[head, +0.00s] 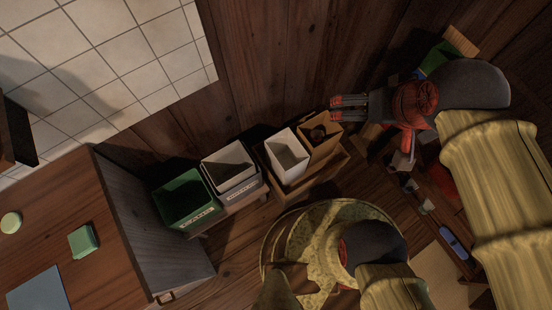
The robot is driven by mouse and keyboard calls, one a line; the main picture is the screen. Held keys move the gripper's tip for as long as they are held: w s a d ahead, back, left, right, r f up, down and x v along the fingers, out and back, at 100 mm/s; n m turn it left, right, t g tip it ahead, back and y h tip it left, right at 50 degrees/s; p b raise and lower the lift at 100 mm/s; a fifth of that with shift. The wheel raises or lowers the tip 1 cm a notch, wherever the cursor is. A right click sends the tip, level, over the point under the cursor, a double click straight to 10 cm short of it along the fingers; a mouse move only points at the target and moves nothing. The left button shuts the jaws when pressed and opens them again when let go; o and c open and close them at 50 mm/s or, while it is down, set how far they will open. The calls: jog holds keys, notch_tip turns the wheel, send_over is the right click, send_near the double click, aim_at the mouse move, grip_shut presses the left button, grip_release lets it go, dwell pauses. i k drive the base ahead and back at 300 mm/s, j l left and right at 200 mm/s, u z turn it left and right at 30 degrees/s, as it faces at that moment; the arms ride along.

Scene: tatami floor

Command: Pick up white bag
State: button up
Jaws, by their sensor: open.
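A white, open-topped bag (287,158) stands upright in a low wooden tray (318,184), near the middle of the head view. A brown, open-topped bag (320,139) stands close beside it on the right, with something dark inside. My gripper (334,109) is at the upper right of the white bag, apart from it in the picture. Its red-marked fingers point left and hold nothing that I can see. I cannot tell its exact height above the bags.
A green bin (185,200) and a pale grey bin (229,167), both labelled, stand left of the white bag. A wooden cabinet (82,185) fills the lower left. A wooden plank wall (285,60) rises behind. Several small items lie at the right.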

aim_at(288, 160)
jog(key=k+u, duration=0.1)
jog(key=u, duration=0.5)
jog(key=k+z, duration=0.4)
jog(key=k+l+z, duration=0.2)
jog(key=z, duration=0.2)
jog(key=k+l+z, duration=0.2)
jog(key=z, duration=0.2)
